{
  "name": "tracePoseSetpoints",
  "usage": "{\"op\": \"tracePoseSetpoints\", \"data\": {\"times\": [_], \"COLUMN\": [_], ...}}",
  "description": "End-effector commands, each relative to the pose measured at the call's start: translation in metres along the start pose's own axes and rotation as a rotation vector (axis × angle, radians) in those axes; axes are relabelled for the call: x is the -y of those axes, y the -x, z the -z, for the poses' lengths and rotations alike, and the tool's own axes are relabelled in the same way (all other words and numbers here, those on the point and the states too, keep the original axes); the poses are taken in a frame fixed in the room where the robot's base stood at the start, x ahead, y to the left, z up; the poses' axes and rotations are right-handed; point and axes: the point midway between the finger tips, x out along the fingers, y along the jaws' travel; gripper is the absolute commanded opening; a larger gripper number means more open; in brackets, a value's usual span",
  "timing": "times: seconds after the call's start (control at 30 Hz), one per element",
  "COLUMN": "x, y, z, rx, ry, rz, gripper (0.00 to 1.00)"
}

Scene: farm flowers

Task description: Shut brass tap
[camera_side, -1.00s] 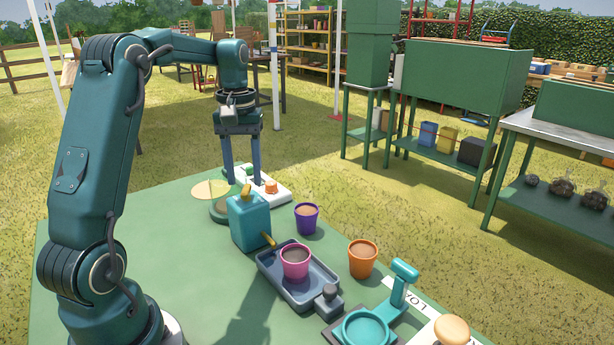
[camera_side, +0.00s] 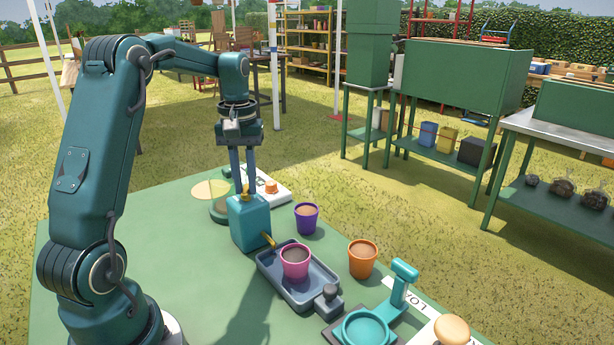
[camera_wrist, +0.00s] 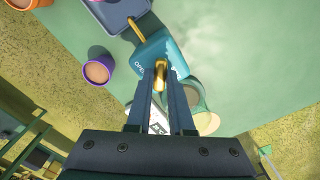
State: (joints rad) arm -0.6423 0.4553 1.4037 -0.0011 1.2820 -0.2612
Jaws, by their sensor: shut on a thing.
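The brass tap handle (camera_wrist: 160,72) sits on top of the teal tank (camera_side: 249,222). The tank's brass spout (camera_side: 268,240) points toward the grey tray (camera_side: 325,274). My gripper (camera_side: 243,190) points down over the tank top, with its fingers close together. In the wrist view my gripper (camera_wrist: 160,88) has one finger on each side of the brass handle and is shut on it. Lettering beside the handle on the tank (camera_wrist: 147,62) is partly readable as "OPEN". A pink pot (camera_side: 295,262) with brown fill stands in the tray under the spout.
A purple pot (camera_side: 306,217) and an orange pot (camera_side: 362,259) stand on the green table right of the tank. A teal ring stand (camera_side: 366,328) is at the front right. A white box with an orange button (camera_side: 270,187) is behind the tank. The table's left side is clear.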

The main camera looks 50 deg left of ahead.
Motion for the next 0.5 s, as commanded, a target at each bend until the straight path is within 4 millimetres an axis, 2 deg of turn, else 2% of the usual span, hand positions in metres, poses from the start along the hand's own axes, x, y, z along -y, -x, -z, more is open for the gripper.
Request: {"op": "tracePoseSetpoints", "data": {"times": [0.23,0.5], "x": [0.0001,0.0001], "y": [0.0002,0.0001], "z": [0.0003,0.0004], "rx": [0.000,-0.001], "ry": [0.120,0.336], "rz": [0.001,0.001], "gripper": [0.00,0.00]}}
